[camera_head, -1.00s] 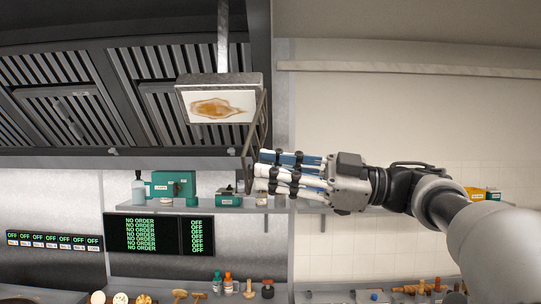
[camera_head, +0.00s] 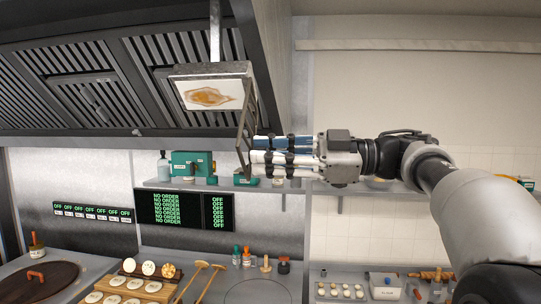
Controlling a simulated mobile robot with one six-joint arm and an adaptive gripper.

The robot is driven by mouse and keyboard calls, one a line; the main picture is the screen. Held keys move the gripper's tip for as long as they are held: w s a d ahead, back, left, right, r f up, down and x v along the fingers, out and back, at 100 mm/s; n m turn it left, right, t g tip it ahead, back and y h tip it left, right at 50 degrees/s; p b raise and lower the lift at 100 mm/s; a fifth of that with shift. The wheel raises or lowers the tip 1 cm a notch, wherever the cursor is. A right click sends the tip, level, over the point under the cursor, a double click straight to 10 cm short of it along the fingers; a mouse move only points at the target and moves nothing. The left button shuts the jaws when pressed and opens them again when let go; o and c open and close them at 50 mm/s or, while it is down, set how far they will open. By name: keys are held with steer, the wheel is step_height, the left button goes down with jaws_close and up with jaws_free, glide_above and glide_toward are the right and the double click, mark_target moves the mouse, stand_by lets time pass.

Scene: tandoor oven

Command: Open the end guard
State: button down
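A hanging metal box (camera_head: 213,93) with a pale face and a brown blotch hangs from a post under the hood. A thin metal frame (camera_head: 250,112), which looks like the end guard, hangs down at the box's right end, slightly slanted. My gripper (camera_head: 256,156) comes in from the right, its white and blue fingers pointing left and level. The fingertips are at the frame's lower part, seen almost edge-on. I cannot tell whether they touch it or how far apart they are.
A shelf (camera_head: 225,186) with a green box (camera_head: 193,163) and small containers runs behind the fingertips. An order display (camera_head: 183,209) is on the wall below. The counter holds a tray of round pieces (camera_head: 128,290), bottles and a round dark lid (camera_head: 38,281). The hood (camera_head: 85,90) is above left.

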steer(key=c, duration=1.3)
jaws_free()
steer(key=shift+s+a+r, duration=0.1)
steer(key=shift+r, duration=0.05)
steer(key=shift+c, duration=0.2)
steer(key=s+d, duration=0.1)
steer(key=d, duration=1.1)
steer(key=shift+s, duration=0.3)
steer(key=shift+a, duration=0.1)
